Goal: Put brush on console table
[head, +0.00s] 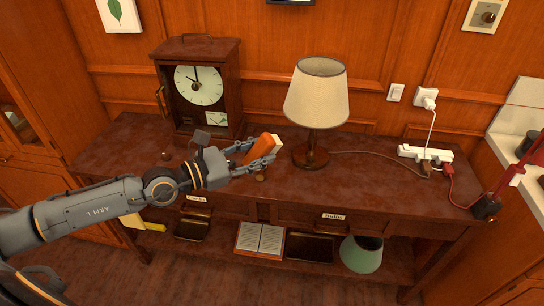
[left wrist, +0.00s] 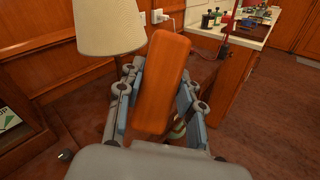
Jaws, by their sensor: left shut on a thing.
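The brush (head: 261,147) has an orange block-like body and a pale end in the head view. My left gripper (head: 268,155) is shut on it, above the front part of the console table. In the left wrist view the orange body of the brush (left wrist: 163,82) stands tilted between the two fingers of my left gripper (left wrist: 155,95). The console table (head: 362,180) is dark reddish wood with drawers and a lower shelf. I cannot tell whether the brush touches the tabletop. My right gripper is not in view.
On the table stand a brown clock (head: 199,85), a lamp (head: 316,100) just right of my gripper, and a white power strip (head: 425,153) with cords. An open book (head: 260,239) and a green shade (head: 361,254) are below. The tabletop right of the lamp has bare room.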

